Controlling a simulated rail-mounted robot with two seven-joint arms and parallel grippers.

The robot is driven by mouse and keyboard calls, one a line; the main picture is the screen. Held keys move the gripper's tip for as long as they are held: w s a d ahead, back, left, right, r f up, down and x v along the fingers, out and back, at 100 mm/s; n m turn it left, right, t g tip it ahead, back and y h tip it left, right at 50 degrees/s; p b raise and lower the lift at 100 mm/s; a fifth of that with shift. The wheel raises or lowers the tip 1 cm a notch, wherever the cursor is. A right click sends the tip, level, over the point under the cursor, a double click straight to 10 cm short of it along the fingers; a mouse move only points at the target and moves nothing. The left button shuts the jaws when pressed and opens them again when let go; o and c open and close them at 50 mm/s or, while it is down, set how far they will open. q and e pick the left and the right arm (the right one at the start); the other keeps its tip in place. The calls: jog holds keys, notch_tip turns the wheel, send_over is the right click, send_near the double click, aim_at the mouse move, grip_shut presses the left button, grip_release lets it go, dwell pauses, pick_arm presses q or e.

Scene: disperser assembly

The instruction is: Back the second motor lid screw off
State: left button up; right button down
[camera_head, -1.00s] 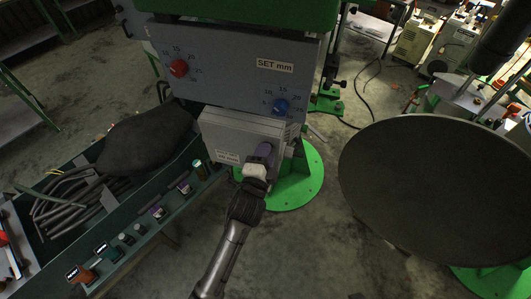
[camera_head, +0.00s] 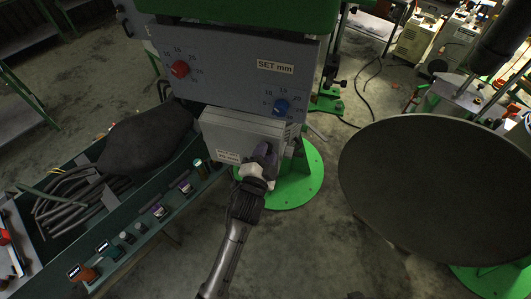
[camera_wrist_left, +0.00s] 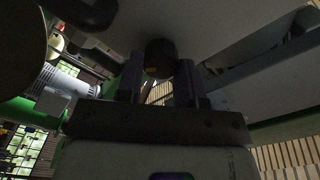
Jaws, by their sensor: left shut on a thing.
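The motor lid is the front of a grey box (camera_head: 238,136) with a small label, below the dial panel in the head view. My left gripper (camera_head: 266,152) reaches up from below to the right part of this lid. In the left wrist view its two dark fingers (camera_wrist_left: 159,82) stand on either side of a dark round part (camera_wrist_left: 158,56), which looks like the motor lid screw. The gripper is shut on it. In the head view the gripper hides the screw. No other lid screw can be made out. My right gripper is not in view.
The grey panel above has a red knob (camera_head: 180,69) and a blue knob (camera_head: 281,106). A green trough (camera_head: 174,212) with dark parts runs along the left. A large dark round disc (camera_head: 437,190) stands at the right. Floor below the arm is clear.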

pick_arm(q)
jog(key=o, duration=0.9)
jog(key=shift+b+v, duration=1.75)
jog(key=shift+v, duration=5.15)
